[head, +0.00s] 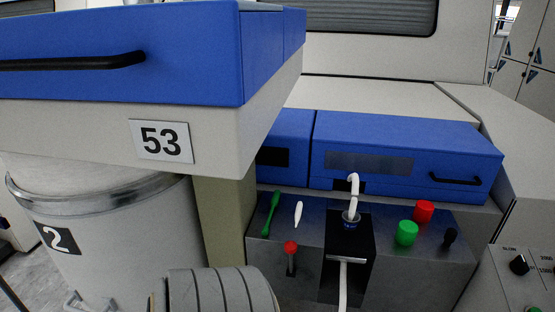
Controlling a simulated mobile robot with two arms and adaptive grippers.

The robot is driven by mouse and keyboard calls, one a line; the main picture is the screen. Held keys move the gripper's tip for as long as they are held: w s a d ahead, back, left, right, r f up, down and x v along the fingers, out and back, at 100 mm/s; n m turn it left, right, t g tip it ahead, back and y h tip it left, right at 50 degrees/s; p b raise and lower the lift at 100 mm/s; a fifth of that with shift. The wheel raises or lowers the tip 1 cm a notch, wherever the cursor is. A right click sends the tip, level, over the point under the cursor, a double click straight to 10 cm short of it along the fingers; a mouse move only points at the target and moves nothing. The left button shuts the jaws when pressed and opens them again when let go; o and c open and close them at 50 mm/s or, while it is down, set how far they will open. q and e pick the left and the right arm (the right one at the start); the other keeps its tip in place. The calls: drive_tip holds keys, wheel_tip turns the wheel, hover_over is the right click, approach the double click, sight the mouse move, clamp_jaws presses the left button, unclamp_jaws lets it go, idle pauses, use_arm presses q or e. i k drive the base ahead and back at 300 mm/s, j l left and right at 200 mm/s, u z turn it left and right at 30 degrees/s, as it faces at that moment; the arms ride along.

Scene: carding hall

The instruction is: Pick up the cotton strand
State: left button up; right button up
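The white cotton strand (353,195) shows in the head view right of the middle. Its upper end is curved over, and the strand runs down into a small dark cup-like ring (351,219). A white length (343,288) also hangs from under a metal bar (346,260) in a dark recess and leaves the picture at the bottom. I cannot tell whether both lengths are one piece. Neither gripper is in view, and nothing is seen touching the strand.
Green (407,233) and red (423,212) knobs and a red-topped lever (291,248) flank the strand. A grey ribbed part (222,290) fills the lower middle.

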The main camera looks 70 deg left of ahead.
sight(299, 206)
drive_tip(key=u, duration=0.5)
drive_tip(key=j+u, duration=0.1)
drive_tip(key=u, duration=0.4)
drive_tip(key=j+u, duration=0.1)
drive_tip(key=u, duration=0.9)
drive_tip(key=i+l+z, duration=0.1)
drive_tip(key=l+z, duration=0.35)
drive_tip(key=l, duration=0.85)
